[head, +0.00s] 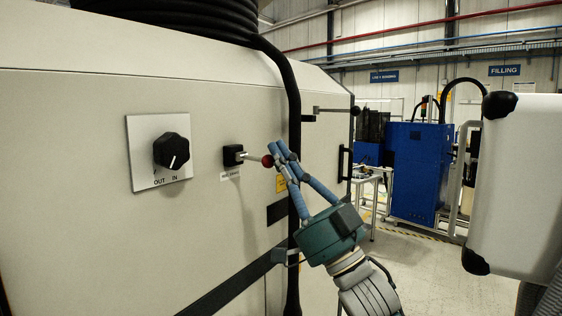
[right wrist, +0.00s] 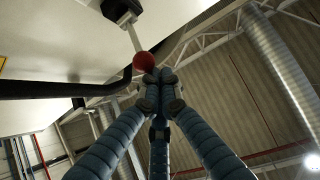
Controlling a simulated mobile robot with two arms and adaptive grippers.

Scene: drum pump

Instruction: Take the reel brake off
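The reel brake is a black block (head: 233,155) on the cream panel, with a short metal lever ending in a red ball knob (head: 267,161). The lever points right, slightly downward, and a small label sits below the block. My right gripper (head: 279,148) has its blue fingers drawn together just right of the knob. In the right wrist view the fingertips (right wrist: 160,77) meet beside the red knob (right wrist: 143,62), with nothing visible between them. The tips look very close to the knob; I cannot tell whether they touch. My left gripper is not in view.
A black dial (head: 172,151) marked OUT and IN is left of the brake. A black hose (head: 294,100) hangs down the panel just behind my fingers. A metal lever with a dark knob (head: 355,110) is at upper right. Open floor (head: 440,275) lies to the right.

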